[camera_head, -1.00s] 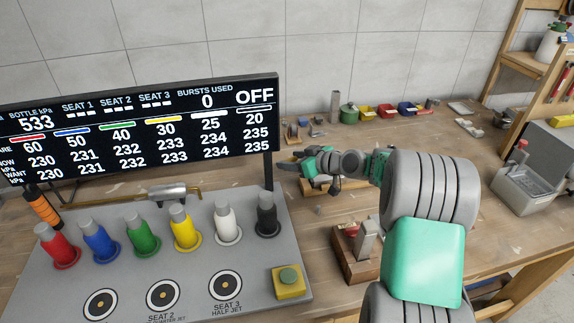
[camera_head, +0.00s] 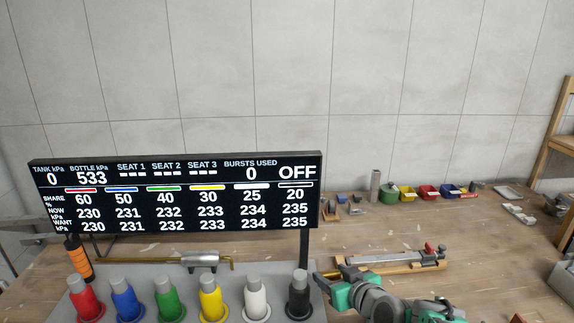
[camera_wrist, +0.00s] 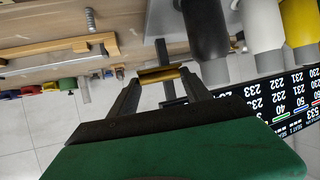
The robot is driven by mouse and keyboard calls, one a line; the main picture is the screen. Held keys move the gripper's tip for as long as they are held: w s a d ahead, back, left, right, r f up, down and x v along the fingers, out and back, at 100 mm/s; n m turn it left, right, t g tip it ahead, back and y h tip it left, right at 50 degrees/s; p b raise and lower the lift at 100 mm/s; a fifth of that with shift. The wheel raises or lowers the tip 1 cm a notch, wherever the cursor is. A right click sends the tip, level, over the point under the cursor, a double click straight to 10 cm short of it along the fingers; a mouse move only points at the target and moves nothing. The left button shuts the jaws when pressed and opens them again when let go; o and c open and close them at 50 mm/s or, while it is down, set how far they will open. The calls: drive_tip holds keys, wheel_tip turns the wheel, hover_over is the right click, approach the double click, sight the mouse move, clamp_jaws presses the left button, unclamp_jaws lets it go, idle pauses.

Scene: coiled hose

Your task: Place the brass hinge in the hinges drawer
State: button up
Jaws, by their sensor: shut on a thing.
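My gripper (camera_wrist: 160,86) shows in the wrist view, with its two dark fingers shut on a brass hinge (camera_wrist: 160,74). The hinge looks like a narrow gold-coloured strip lying across between the fingertips. The hinge cannot be made out clearly there. I cannot identify a hinges drawer in either view.
A display board (camera_head: 175,195) stands behind a row of coloured bottles at the left. A wooden rail with a metal bar (camera_head: 400,260) lies behind my arm. Small coloured bins (camera_head: 427,192) stand along the back wall. The bench (camera_head: 500,245) has bare room at right.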

drive_tip(key=w+d+y+b, duration=0.15)
drive_tip(key=w+b, duration=0.45)
drive_tip(key=w, duration=1.1)
drive_tip(key=n+g+y+b, duration=0.2)
drive_tip(key=n, duration=0.1)
hover_over(320, 252)
drive_tip(key=f, duration=0.2)
wheel_tip(320, 252, down, 9)
drive_tip(key=shift+f, duration=0.15)
drive_tip(key=o, duration=1.5)
drive_tip(key=shift+o, duration=0.2)
